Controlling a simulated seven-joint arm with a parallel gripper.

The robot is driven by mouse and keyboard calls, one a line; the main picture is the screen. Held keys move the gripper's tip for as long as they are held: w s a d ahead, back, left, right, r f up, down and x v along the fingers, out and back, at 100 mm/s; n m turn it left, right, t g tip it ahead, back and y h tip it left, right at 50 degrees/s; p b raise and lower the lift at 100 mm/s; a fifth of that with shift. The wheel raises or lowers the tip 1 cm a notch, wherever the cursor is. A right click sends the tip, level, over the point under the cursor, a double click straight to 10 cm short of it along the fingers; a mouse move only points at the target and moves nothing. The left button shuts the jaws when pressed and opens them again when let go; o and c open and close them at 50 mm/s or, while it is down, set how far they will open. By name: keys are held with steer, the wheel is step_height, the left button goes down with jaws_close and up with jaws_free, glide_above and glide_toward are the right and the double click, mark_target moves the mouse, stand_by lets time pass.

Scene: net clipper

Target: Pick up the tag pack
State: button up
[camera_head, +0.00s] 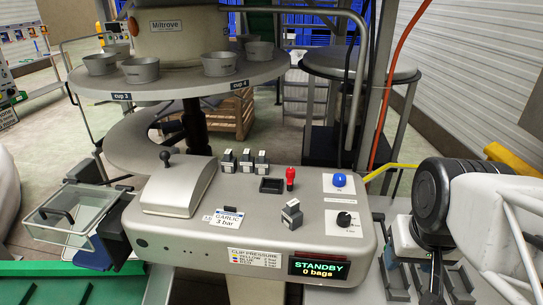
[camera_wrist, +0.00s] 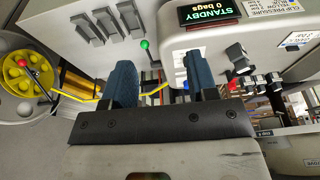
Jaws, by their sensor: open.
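No object is clearly marked as a tag pack. A small grey block with a pale top (camera_head: 291,213) stands on the grey console (camera_head: 190,235), right of the GARLIC 3 bar card (camera_head: 228,218). Similar small grey pieces (camera_head: 246,160) stand in a row at the console's back. I cannot tell whether any of these is the pack. My gripper (camera_wrist: 158,68) shows two blue fingers, apart, with nothing held between them. My arm is at the right in the head view, right of the console, and hides part of what lies behind it.
A red-knobbed lever (camera_head: 291,175), a blue button (camera_head: 340,180) and a black dial (camera_head: 344,218) rise from the console. The STANDBY display (camera_head: 319,268) is on its front. A clear-sided tray (camera_head: 75,215) is at left. A round table with cups (camera_head: 141,70) stands behind.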

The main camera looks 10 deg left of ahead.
steer(key=w+a+n+t+y, duration=0.15)
steer(key=w+a, duration=0.25)
steer(key=w, duration=0.4)
steer(key=w+a+t+y, duration=0.1)
steer(key=w+a+t, duration=0.1)
steer(key=w+a, duration=0.45)
steer(key=t+h, duration=0.2)
steer(key=t, duration=0.5)
glide_toward(262, 155)
steer(key=shift+w+d+f+m+y, duration=0.1)
steer(key=shift+w+f+m+y, duration=0.1)
steer(key=shift+w, duration=0.4)
steer(key=shift+w+f+m+y, duration=0.1)
steer(key=shift+w+f+m, duration=0.1)
steer(key=shift+w, duration=0.35)
steer(key=shift+x, duration=1.3)
steer(key=shift+w+f, duration=0.1)
steer(key=shift+w, duration=0.05)
steer(key=shift+x, duration=2.45)
